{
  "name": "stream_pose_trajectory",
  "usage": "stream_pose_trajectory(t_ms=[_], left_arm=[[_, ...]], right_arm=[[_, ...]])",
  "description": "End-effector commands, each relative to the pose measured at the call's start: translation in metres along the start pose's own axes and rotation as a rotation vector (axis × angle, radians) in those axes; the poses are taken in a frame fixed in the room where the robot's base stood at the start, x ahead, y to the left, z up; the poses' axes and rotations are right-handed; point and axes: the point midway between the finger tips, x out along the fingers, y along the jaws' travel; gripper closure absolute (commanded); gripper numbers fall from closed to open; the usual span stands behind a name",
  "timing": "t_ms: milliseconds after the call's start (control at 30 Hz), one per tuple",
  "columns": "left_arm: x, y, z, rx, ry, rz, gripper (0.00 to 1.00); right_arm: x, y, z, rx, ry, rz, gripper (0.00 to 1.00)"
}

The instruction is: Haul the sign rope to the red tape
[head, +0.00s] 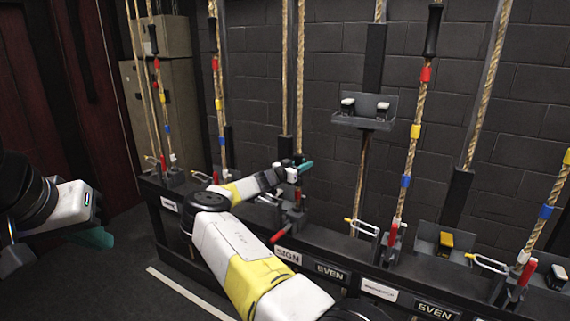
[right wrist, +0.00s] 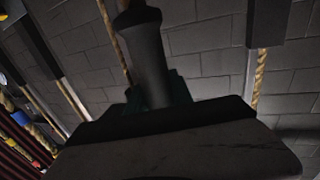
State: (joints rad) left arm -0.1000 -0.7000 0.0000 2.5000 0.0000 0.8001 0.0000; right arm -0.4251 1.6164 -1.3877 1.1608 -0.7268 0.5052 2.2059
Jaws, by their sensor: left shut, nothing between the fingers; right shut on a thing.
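The SIGN label (head: 288,256) is on the front rail, below a station with two tan rope lines. The sign rope (head: 300,80) runs up out of the head view. My left gripper (head: 98,237) is shut and empty at the left, away from the ropes.
Neighbouring ropes (head: 420,105) carry red, yellow and blue tape bands. A shelf (head: 368,112) with two dark blocks hangs on the wall to the right. A grey cabinet (head: 180,100) stands behind the left ropes. The floor at lower left is clear.

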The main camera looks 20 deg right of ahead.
Motion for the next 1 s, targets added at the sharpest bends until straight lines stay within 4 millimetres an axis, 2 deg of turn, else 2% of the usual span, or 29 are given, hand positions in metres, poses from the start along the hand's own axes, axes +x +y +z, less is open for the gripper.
stream_pose_trajectory(t_ms=[67, 100, 167, 200, 567, 900, 1000], left_arm=[[0.0, 0.0, 0.0, 0.0, 0.0, 0.0, 1.0], [0.0, 0.0, 0.0, 0.0, 0.0, 0.0, 1.0], [0.0, 0.0, 0.0, 0.0, 0.0, 0.0, 1.0], [0.0, 0.0, 0.0, 0.0, 0.0, 0.0, 1.0], [0.0, 0.0, 0.0, 0.0, 0.0, 0.0, 1.0], [0.0, 0.0, 0.0, 0.0, 0.0, 0.0, 1.0], [0.0, 0.0, 0.0, 0.0, 0.0, 0.0, 1.0]], right_arm=[[0.0, 0.001, 0.0, 0.0, 0.001, 0.003, 1.0], [0.0, 0.001, 0.0, 0.0, 0.001, 0.002, 0.65], [0.0, 0.001, 0.0, 0.0, 0.001, 0.002, 0.53], [0.0, 0.001, 0.0, 0.0, 0.001, 0.002, 0.51], [-0.005, -0.001, -0.001, -0.001, 0.001, -0.001, 0.51], [-0.06, -0.001, 0.0, -0.001, 0.001, -0.001, 0.51], [-0.071, -0.001, -0.001, -0.001, 0.002, 0.0, 0.51]])
